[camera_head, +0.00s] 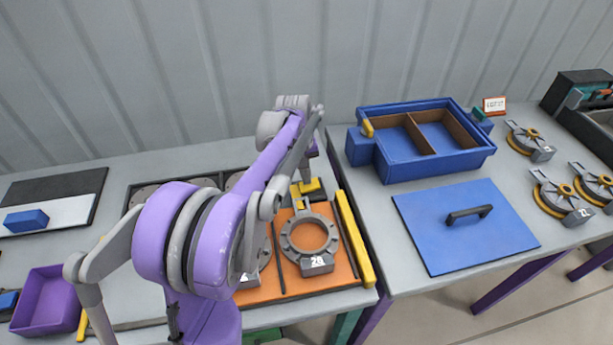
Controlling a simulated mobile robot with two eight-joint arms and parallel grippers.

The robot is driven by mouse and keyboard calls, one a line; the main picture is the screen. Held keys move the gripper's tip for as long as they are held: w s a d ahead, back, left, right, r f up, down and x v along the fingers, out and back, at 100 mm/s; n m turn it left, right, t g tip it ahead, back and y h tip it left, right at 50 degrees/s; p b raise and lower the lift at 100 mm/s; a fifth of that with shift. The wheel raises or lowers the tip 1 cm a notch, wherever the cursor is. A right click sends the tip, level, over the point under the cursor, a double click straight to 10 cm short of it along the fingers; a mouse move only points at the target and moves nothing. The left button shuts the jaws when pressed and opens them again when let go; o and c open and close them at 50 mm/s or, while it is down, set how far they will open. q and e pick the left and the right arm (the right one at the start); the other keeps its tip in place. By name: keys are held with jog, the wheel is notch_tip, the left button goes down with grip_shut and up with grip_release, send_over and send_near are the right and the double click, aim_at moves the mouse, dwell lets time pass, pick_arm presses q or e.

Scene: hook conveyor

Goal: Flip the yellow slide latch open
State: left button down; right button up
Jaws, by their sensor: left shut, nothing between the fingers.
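A small yellow piece that looks like the slide latch (309,187) sits at the back of the orange panel (267,290), just behind a grey ring marked 20 (288,240). My left gripper (305,178) points down at this yellow piece from above, shut with nothing between its fingers. I cannot tell whether the fingertips touch it. My purple arm hides much of the panel's left side and part of another grey ring. My right gripper is not in view.
A long yellow bar (355,240) runs along the panel's right edge. On the right table are a blue divided box (399,171) with a yellow part (367,128), and a blue lid (430,240) with a black handle. A purple bin (45,303) stands at lower left.

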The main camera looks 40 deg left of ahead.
aim_at(302, 186)
pick_arm(q)
notch_tip(302, 186, up, 4)
jog(key=shift+s+a+r+p, duration=0.1)
jog(key=shift+p, duration=0.8)
notch_tip(302, 186, up, 9)
jog(key=s+a, duration=0.1)
jog(key=shift+s, duration=0.35)
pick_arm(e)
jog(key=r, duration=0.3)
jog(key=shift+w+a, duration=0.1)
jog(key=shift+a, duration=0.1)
pick_arm(q)
jog(key=b, duration=0.3)
jog(key=w+b, duration=0.1)
jog(key=b, duration=0.2)
jog(key=shift+d+r+t+h+b, duration=0.2)
jog(key=shift+d+t+h+b, duration=0.1)
jog(key=shift+t+b, duration=0.1)
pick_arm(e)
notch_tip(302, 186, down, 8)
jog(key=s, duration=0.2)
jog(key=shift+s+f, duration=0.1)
